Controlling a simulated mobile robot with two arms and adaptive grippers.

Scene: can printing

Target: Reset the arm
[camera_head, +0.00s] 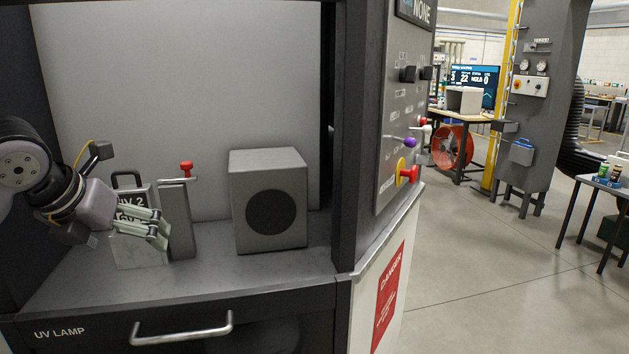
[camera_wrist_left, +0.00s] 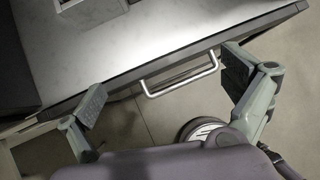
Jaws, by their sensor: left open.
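My left arm comes in from the left in the head view. Its gripper (camera_head: 155,228) is in the open bay of the UV lamp cabinet, in front of a light block with a dark handle and lettering (camera_head: 138,252), which it partly hides. In the left wrist view the gripper (camera_wrist_left: 165,88) has its two fingers wide apart with nothing between the pads. The silver drawer handle (camera_wrist_left: 180,82) appears beyond and between the fingers; it also shows in the head view (camera_head: 182,338). My right gripper is not in view.
A grey upright block (camera_head: 177,222) with a red-knobbed lever (camera_head: 186,169) stands near the gripper. A grey box with a dark round face (camera_head: 269,200) stands to its right. A control panel (camera_head: 405,110) is on the cabinet's right side. Open floor (camera_head: 480,285) lies further right.

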